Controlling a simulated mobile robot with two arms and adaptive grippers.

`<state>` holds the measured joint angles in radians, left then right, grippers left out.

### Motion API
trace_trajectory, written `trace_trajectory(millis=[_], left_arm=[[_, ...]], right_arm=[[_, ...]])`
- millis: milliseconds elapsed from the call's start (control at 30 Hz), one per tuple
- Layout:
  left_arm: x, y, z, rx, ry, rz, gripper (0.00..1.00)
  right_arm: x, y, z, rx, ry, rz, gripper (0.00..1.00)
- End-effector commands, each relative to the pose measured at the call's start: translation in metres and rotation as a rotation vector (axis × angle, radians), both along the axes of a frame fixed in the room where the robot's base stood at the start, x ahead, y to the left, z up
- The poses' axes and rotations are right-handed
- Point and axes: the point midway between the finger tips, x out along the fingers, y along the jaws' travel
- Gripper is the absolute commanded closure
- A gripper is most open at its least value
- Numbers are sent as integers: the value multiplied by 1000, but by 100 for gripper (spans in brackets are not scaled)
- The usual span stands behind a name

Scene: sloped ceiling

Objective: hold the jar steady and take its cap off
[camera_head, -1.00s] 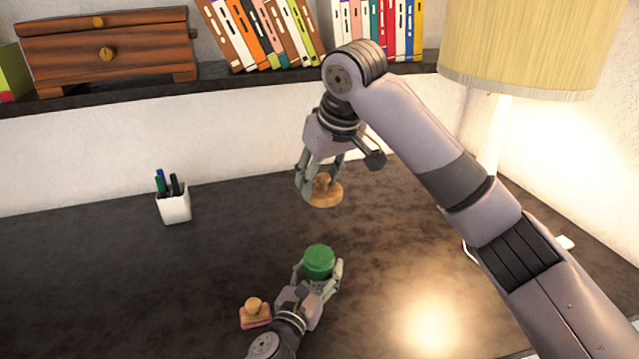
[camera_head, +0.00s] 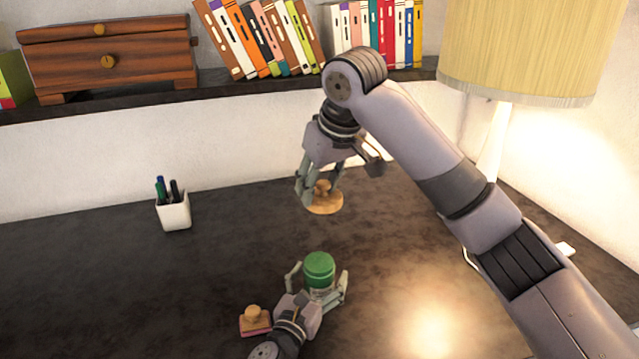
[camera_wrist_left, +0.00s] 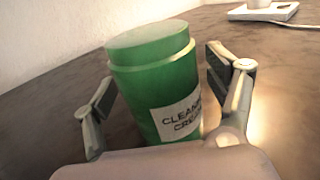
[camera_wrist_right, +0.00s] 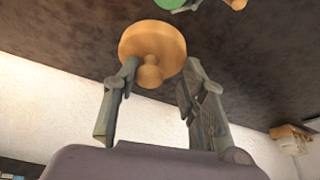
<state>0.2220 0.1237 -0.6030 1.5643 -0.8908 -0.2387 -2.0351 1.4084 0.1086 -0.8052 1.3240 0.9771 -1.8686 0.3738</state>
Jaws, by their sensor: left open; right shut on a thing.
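The jar (camera_head: 319,267) is green with a flat green top. It stands upright on the dark desk, and the left wrist view shows its white label reading "CLEANING CREAM" (camera_wrist_left: 178,120). My left gripper (camera_head: 317,282) is open, with one finger on each side of the jar; gaps show between the fingers and its wall. My right gripper (camera_head: 320,186) is shut on the knob of a round wooden cap (camera_head: 325,204). It holds the cap in the air behind the jar, and the right wrist view shows the cap's disc (camera_wrist_right: 136,37) with its knob between the fingertips.
A wooden-handled stamp (camera_head: 255,325) lies left of my left gripper. A white pen cup (camera_head: 174,214) stands farther back at left. A lamp (camera_head: 530,50) stands at right. A shelf (camera_head: 150,100) with books and a drawer box runs along the back wall. The desk's left is mostly clear.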

Motion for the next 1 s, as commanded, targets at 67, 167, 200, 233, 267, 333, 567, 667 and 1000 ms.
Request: trace_trajectory(millis=[67, 167, 200, 233, 267, 333, 567, 667, 1000], left_arm=[[-8, 4, -2, 2, 2, 0, 21], [-24, 10, -2, 4, 2, -1, 21], [-32, 13, -2, 3, 2, -2, 21], [-38, 16, -3, 4, 3, -1, 21], [-44, 18, -3, 3, 3, 0, 21], [-59, 24, -2, 2, 4, -1, 21], [-96, 39, -2, 1, 3, -1, 21], [-104, 42, -1, 1, 2, -1, 21], [-108, 44, -1, 0, 1, 0, 21]], right_arm=[[0, 0, 0, 0, 0, 0, 80], [0, 0, 0, 0, 0, 0, 80], [0, 0, 0, 0, 0, 0, 80], [0, 0, 0, 0, 0, 0, 80], [0, 0, 0, 0, 0, 0, 80], [0, 0, 0, 0, 0, 0, 80], [0, 0, 0, 0, 0, 0, 80], [0, 0, 0, 0, 0, 0, 80], [0, 0, 0, 0, 0, 0, 80]])
